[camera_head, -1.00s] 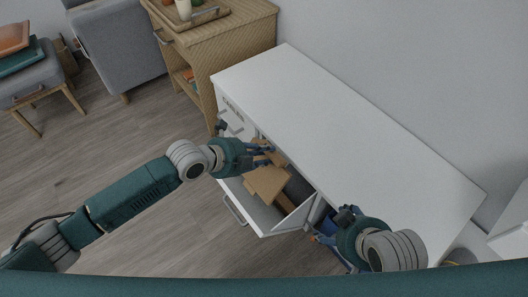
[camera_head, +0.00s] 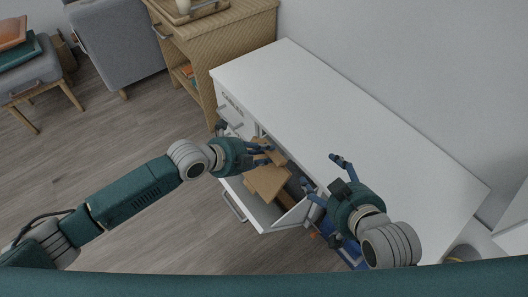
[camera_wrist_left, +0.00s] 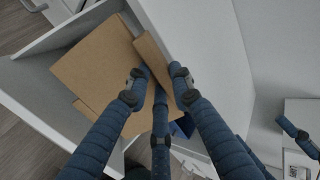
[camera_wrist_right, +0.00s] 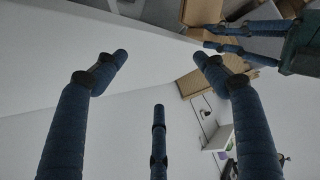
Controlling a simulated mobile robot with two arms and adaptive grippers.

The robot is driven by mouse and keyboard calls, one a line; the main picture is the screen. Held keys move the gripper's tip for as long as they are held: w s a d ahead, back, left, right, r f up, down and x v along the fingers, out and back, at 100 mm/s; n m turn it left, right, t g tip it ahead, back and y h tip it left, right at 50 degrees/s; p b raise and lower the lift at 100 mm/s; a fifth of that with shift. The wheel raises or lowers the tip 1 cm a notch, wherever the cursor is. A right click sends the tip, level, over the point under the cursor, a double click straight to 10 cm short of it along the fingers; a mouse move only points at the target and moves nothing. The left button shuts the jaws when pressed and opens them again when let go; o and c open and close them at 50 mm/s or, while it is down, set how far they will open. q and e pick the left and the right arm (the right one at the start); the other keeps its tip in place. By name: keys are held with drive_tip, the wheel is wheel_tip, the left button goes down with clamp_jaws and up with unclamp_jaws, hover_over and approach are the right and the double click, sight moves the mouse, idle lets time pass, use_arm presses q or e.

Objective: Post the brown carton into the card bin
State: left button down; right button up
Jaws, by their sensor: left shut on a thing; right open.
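A brown carton (camera_head: 274,158) is in my left gripper (camera_head: 266,154) at the desk's front edge, above the pulled-out white bin (camera_head: 272,222). In the left wrist view the carton (camera_wrist_left: 149,58) stands on edge between the fingers, beside the desk wall. More brown cardboard (camera_wrist_left: 92,62) lies flat inside the bin; fingers partly hide it. Whether the carton touches that cardboard I cannot tell. My right gripper (camera_head: 322,174) is open and empty, above the desk's front edge to the right of the bin. Its fingers (camera_wrist_right: 158,70) show spread in the right wrist view.
The white desk top (camera_head: 340,125) is bare. A closed drawer front marked "CABLES" (camera_head: 231,110) is left of the open bin. A blue bin (camera_head: 350,250) shows low, partly behind my right arm. A wooden cabinet (camera_head: 215,45) stands at the back left.

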use_arm(q)
wheel_tip(320, 180, down, 2)
drive_tip(key=shift+f+b, duration=0.1)
drive_tip(key=shift+b, duration=0.65)
drive_tip(key=shift+f, duration=0.15)
use_arm(e)
drive_tip(key=w+a+r+t+y, duration=0.1)
drive_tip(key=w+a+r+t, duration=0.1)
drive_tip(key=w+r+t, duration=0.3)
drive_tip(key=shift+w+a+r+y, duration=0.2)
drive_tip(key=shift+a+r+y, duration=0.1)
drive_tip(key=shift+r, duration=2)
use_arm(q)
drive_tip(key=c, duration=1.4)
unclamp_jaws()
drive_tip(key=shift+c, duration=0.2)
drive_tip(key=v, duration=1.2)
